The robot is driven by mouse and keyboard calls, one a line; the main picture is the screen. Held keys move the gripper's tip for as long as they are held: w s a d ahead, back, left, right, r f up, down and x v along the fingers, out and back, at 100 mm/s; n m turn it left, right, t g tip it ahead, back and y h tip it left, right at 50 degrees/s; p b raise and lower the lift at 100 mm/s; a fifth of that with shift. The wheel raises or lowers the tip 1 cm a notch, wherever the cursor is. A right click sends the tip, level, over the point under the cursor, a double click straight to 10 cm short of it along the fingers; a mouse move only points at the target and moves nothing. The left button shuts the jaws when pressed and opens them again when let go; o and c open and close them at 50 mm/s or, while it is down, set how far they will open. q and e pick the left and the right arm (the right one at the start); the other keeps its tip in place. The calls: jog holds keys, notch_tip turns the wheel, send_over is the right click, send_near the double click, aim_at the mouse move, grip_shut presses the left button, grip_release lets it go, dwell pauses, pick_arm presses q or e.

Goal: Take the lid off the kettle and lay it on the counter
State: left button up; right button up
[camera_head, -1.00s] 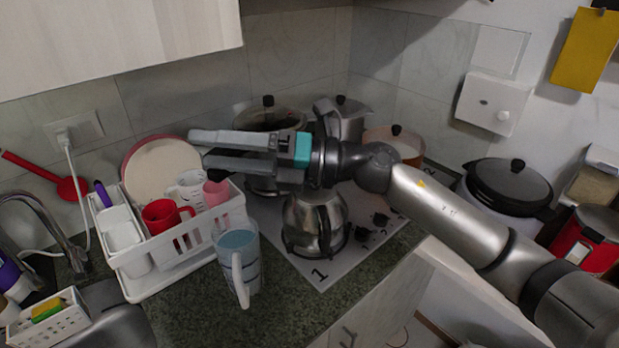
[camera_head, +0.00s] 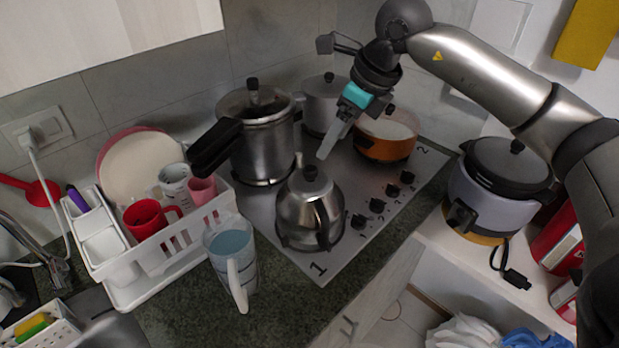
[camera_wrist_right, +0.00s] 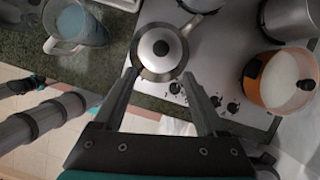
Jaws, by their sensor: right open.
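The silver kettle (camera_head: 309,213) stands on the front burner of the stove. Its lid (camera_head: 310,186) with a black knob (camera_head: 310,172) is on it. In the right wrist view the kettle (camera_wrist_right: 144,70) shows from above, with the lid (camera_wrist_right: 160,49) and its black knob (camera_wrist_right: 161,47) just beyond the fingers. My right gripper (camera_head: 327,153) points down above and slightly right of the knob, apart from it. In the right wrist view my right gripper (camera_wrist_right: 155,82) is open and empty. My left gripper is in neither view.
A pressure cooker (camera_head: 262,140) and an orange pot (camera_head: 388,146) stand behind on the stove (camera_head: 345,257). A measuring jug (camera_head: 243,285) and a white dish rack (camera_head: 175,262) stand to the left. Bare counter (camera_head: 190,318) lies in front of them.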

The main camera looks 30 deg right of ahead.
aim_at(313, 169)
jog(key=x, duration=0.7)
jog(key=p+x, duration=0.1)
jog(key=x, duration=0.2)
jog(key=shift+w+a+f, duration=0.25)
jog(key=shift+w, duration=0.2)
grip_shut()
